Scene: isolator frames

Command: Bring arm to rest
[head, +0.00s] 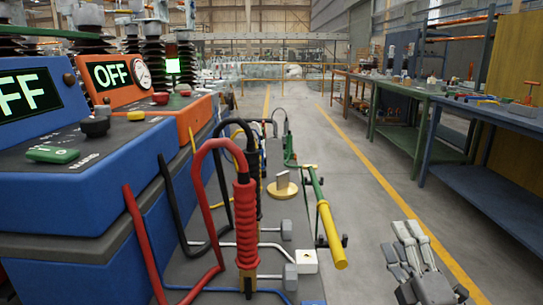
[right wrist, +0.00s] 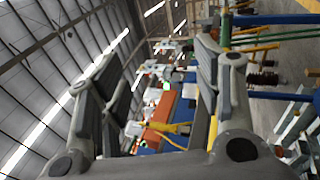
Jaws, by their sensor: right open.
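My right gripper (head: 406,232) is at the lower right of the head view, over the grey floor. Its fingers point up and away, and nothing is between them. In the right wrist view its two fingers (right wrist: 155,70) stand apart with open air and blurred background equipment between them. That view is turned sideways, with the hall roof at left. My left gripper is not in the head view.
Blue and orange consoles (head: 85,165) reading OFF stand at left. Workbenches (head: 480,115) line the right. The aisle floor (head: 365,185) is clear.

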